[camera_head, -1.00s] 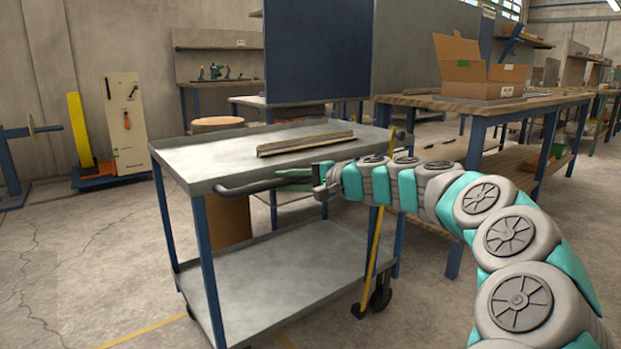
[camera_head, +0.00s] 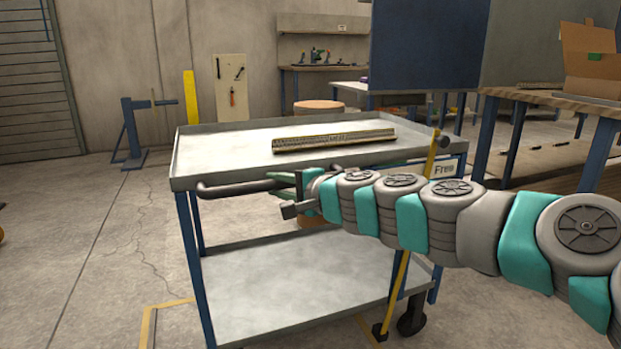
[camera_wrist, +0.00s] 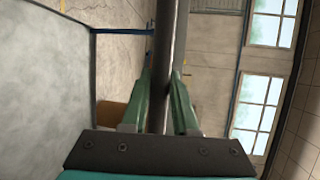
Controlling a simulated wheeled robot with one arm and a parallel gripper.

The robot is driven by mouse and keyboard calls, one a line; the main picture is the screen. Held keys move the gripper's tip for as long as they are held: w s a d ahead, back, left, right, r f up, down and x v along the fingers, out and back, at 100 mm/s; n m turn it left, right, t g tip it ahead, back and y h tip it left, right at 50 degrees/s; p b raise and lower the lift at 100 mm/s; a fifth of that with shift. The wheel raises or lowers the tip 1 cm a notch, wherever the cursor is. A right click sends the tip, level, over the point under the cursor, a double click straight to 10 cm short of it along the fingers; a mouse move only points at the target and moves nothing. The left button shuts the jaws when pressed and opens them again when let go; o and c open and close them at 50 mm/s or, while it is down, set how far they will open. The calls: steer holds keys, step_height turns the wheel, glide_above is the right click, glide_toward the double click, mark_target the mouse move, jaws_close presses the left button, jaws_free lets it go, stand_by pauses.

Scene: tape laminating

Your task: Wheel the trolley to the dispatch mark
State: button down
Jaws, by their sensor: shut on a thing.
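The trolley (camera_head: 225,150) stands in front of me, with a grey top tray, a lower shelf and blue legs. Its dark handle bar (camera_head: 228,189) sticks out along the near side of the top. My gripper (camera_head: 285,186) is shut on this bar. In the wrist view, the green fingers of my gripper (camera_wrist: 162,85) lie on both sides of the bar (camera_wrist: 170,45). A long, thin bundle of strips (camera_head: 335,139) lies on the top tray. Yellow floor tape (camera_head: 148,328) shows by the trolley's lower left; I cannot tell whether it is the dispatch mark.
A workbench (camera_head: 540,98) with an open cardboard box (camera_head: 593,65) stands at the right. A dark blue panel (camera_head: 428,45) stands behind the trolley. A blue stand (camera_head: 133,130) and a tool board (camera_head: 231,85) are by the back wall.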

steer(key=s+a+p, duration=0.2)
steer(key=s+a, duration=0.2)
steer(key=a, duration=0.7)
steer(key=s+a+p, duration=0.2)
steer(key=s+a, duration=0.2)
steer(key=a, duration=0.7)
steer(key=shift+s+a+p, duration=0.15)
steer(key=shift+a+p, duration=0.25)
steer(key=c, duration=0.7)
jaws_free()
steer(key=shift+a, duration=0.1)
steer(key=shift+v, duration=3.95)
